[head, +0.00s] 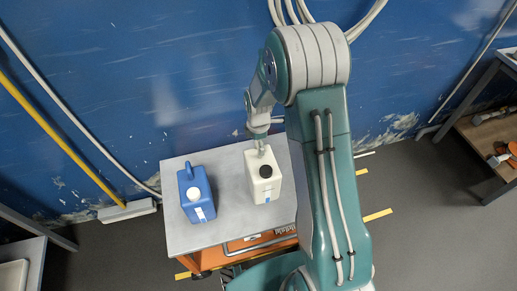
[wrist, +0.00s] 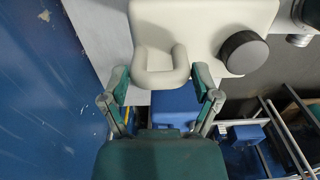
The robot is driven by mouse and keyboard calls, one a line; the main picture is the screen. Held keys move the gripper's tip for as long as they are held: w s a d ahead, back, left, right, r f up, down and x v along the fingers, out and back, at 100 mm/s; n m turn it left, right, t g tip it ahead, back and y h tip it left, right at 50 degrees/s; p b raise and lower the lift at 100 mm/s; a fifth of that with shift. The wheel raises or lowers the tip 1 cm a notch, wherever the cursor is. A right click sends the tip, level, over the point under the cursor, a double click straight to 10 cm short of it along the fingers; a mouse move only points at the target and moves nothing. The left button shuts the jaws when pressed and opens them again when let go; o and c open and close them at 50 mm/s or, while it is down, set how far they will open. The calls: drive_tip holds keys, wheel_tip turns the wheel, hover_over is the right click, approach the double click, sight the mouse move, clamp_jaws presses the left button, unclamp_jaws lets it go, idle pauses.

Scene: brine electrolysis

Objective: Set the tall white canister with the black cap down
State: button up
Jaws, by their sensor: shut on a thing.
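The tall white canister (head: 262,188) with its black cap (head: 266,171) is over the right part of the grey cart top (head: 225,165). It looks upright; I cannot tell whether its base touches the top. My gripper (head: 260,146) is at the canister's back upper end. In the wrist view, my gripper (wrist: 162,82) is shut on the canister's looped handle (wrist: 162,74), with a finger at either side. The white body (wrist: 185,18) and black cap (wrist: 243,52) lie beyond. The canister's base is hidden there.
A blue canister (head: 195,195) with a white cap stands on the left part of the cart top. A clear strip lies between the two canisters. The cart has an orange body (head: 262,253). A blue wall stands behind, and a bench (head: 490,130) is at the right.

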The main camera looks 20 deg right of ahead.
drive_tip(key=shift+w+d+f, duration=0.1)
drive_tip(key=shift+w+f, duration=0.15)
drive_tip(key=shift+f, duration=1.45)
drive_tip(key=o, duration=1.1)
drive_tip(key=shift+f, duration=0.1)
drive_tip(key=shift+o, duration=0.2)
